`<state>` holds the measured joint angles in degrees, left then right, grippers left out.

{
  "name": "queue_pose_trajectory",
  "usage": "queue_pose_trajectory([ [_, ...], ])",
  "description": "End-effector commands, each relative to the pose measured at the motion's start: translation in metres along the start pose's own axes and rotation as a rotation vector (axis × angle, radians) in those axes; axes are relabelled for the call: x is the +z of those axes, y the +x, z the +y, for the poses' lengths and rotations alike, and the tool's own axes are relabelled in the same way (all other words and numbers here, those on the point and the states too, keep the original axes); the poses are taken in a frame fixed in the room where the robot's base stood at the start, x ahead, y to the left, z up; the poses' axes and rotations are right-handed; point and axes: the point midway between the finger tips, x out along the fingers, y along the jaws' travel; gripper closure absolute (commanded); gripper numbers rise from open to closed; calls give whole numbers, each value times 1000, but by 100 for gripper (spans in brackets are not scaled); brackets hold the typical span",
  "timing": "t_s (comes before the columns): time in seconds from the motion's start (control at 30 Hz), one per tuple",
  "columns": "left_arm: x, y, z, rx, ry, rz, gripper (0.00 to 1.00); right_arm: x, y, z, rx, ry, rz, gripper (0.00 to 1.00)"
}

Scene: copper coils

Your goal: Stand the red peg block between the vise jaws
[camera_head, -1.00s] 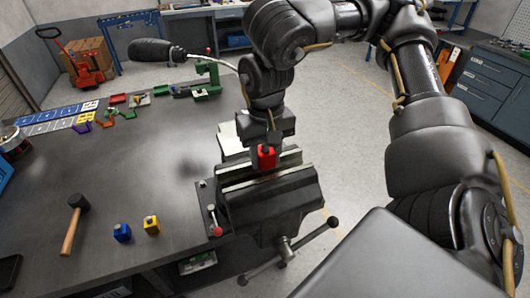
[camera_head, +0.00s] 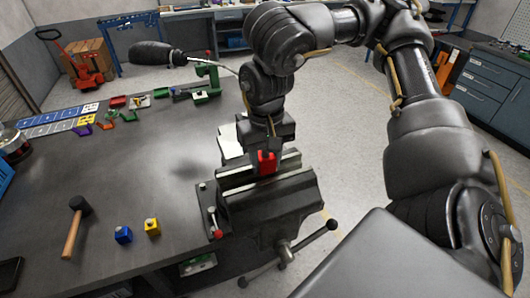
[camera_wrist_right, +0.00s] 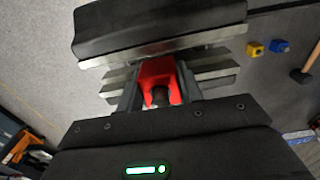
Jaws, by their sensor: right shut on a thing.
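The red peg block (camera_head: 267,163) is upright at the vise (camera_head: 285,205), in line with the gap between the two jaws. My right gripper (camera_head: 266,150) comes down from above and is shut on it. In the right wrist view the red block (camera_wrist_right: 157,72) sits between the two fingers (camera_wrist_right: 160,88), its dark peg facing the camera. Pale jaw strips show on both sides of it. The block's lower end is hidden, so I cannot tell whether it touches the vise floor. My left gripper is not in view.
A blue peg block (camera_head: 123,235) and a yellow one (camera_head: 152,227) stand on the bench left of the vise, near a hammer (camera_head: 73,225). A green fixture (camera_head: 206,82) stands behind. The bench middle is clear.

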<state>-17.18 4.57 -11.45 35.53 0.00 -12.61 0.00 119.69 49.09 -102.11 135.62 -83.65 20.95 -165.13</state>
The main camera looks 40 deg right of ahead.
Motion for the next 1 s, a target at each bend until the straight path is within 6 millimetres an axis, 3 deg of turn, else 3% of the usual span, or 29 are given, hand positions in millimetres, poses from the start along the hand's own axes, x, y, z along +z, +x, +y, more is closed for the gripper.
queue_pose_trajectory([
  [1.0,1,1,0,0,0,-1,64,0,9,0,0,0,0,84],
])
